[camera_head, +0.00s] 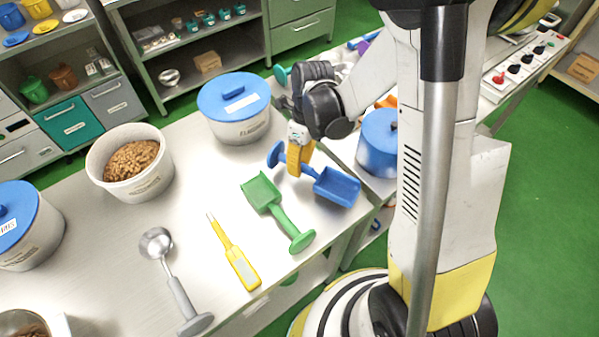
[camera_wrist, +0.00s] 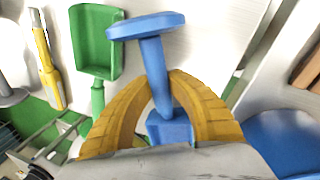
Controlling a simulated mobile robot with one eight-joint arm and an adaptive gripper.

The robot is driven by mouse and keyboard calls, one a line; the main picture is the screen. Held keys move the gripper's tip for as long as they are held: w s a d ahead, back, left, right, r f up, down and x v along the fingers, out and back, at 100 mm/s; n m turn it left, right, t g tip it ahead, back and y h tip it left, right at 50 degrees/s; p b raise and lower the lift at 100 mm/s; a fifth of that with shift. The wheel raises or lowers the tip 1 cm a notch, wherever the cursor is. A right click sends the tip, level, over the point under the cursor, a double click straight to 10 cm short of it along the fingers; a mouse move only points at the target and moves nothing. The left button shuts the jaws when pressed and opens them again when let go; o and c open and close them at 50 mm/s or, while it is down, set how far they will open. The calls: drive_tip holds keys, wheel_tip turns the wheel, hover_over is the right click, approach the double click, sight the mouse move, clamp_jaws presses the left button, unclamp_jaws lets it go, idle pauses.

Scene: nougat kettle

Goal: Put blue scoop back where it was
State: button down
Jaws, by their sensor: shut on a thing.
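The blue scoop (camera_head: 336,187) is at the right end of the metal table, its pan toward the lower right and its round-ended handle toward the upper left. My gripper (camera_head: 296,160) is shut on its handle. In the wrist view the yellow fingers of my gripper (camera_wrist: 160,95) close around the handle of the blue scoop (camera_wrist: 150,50), with its flat end cap beyond them. The pan is mostly hidden behind my wrist there. I cannot tell whether the scoop touches the table.
A green scoop (camera_head: 279,212), a yellow thermometer-like tool (camera_head: 236,257) and a metal ladle (camera_head: 170,268) lie left of the gripper. A blue-lidded tub (camera_head: 238,122) stands behind it, and another (camera_head: 378,150) stands right. An open tub of brown bits (camera_head: 101,171) is farther left.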

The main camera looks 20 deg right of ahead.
drive_tip(key=shift+x, duration=1.15)
drive_tip(key=shift+w+d+f+b, duration=0.15)
drive_tip(key=shift+d+b, duration=0.05)
drive_tip(key=shift+b, duration=0.1)
drive_tip(key=shift+f, duration=0.15)
drive_tip(key=c, duration=1.3)
unclamp_jaws()
